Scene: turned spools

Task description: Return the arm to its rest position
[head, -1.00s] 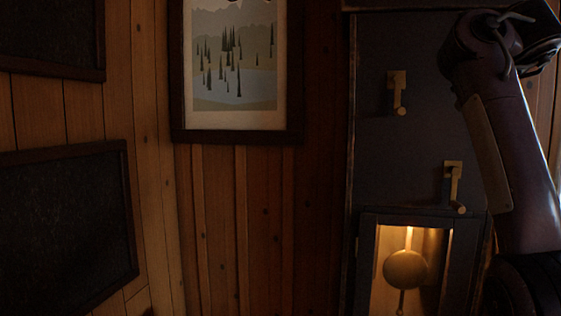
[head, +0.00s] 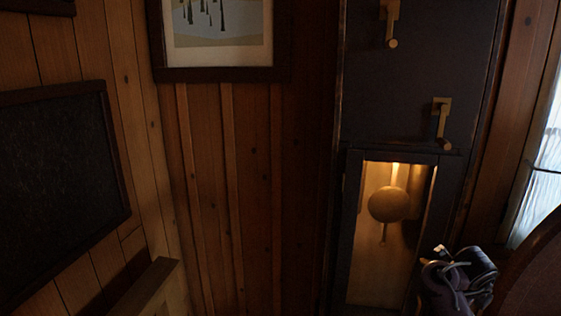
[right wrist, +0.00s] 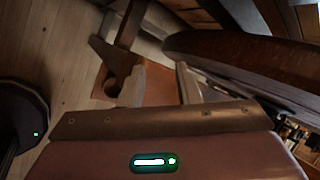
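My right arm (head: 458,285) shows at the lower right of the head view, low in front of the tall dark clock case (head: 415,75). Its fingertips cannot be made out there. In the right wrist view, the two fingers of my right gripper (right wrist: 161,75) stand apart with a gap between them. Nothing is held between them. The gripper hangs over the wooden floor (right wrist: 60,50). My left arm and left gripper are in neither view.
The clock case has brass brackets (head: 440,120) and a lit window with a round pendulum (head: 389,204). A brown curved wooden edge (right wrist: 230,45) lies close to the right gripper. A framed picture (head: 218,40) and dark panels (head: 60,190) hang on plank walls.

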